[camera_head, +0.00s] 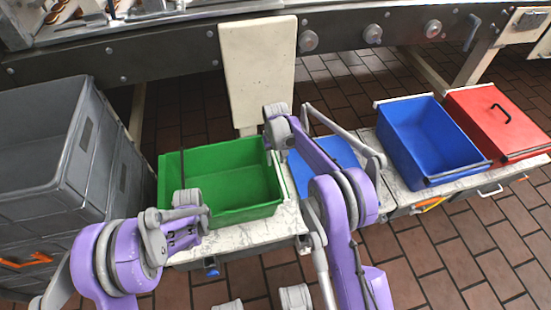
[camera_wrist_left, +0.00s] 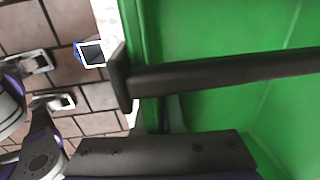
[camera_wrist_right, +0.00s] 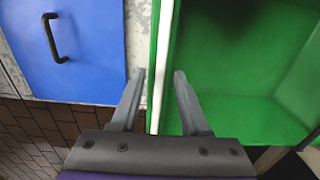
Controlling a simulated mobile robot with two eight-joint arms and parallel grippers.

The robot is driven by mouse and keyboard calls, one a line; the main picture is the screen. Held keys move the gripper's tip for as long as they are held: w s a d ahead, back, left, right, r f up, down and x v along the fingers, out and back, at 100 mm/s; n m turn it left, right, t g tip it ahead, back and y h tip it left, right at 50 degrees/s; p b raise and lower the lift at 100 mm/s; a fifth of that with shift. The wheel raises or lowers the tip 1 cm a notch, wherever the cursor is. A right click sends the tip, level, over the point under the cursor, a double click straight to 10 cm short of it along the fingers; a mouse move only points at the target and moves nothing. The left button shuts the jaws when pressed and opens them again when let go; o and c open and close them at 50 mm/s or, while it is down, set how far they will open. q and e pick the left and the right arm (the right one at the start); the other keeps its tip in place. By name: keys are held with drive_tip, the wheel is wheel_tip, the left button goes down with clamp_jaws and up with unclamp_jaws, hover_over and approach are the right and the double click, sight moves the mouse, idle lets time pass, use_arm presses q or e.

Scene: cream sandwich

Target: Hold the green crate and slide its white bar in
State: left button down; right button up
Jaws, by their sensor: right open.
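The green crate (camera_head: 235,188) stands on a pale marbled surface, open side up. Its white bar (camera_wrist_right: 160,70) lies along the crate's edge in the right wrist view. My right gripper (camera_wrist_right: 156,85) is open, its fingers to either side of this bar and the green wall. In the head view my right gripper (camera_head: 275,120) is at the crate's back right corner. My left gripper (camera_head: 187,205) is at the crate's front left. In the left wrist view a dark rod (camera_wrist_left: 220,76) crosses over the green crate and largely hides the left fingers.
Grey stacked boxes (camera_head: 30,140) stand close on the left. A blue lid (camera_head: 325,155) lies right of the crate. A blue crate (camera_head: 425,135) and a red box (camera_head: 498,120) stand further right. A cream post (camera_head: 258,65) rises behind.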

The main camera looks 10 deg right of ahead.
drive_tip(key=shift+c, duration=0.2)
clamp_jaws()
drive_tip(key=shift+a, duration=0.1)
idle(1.0)
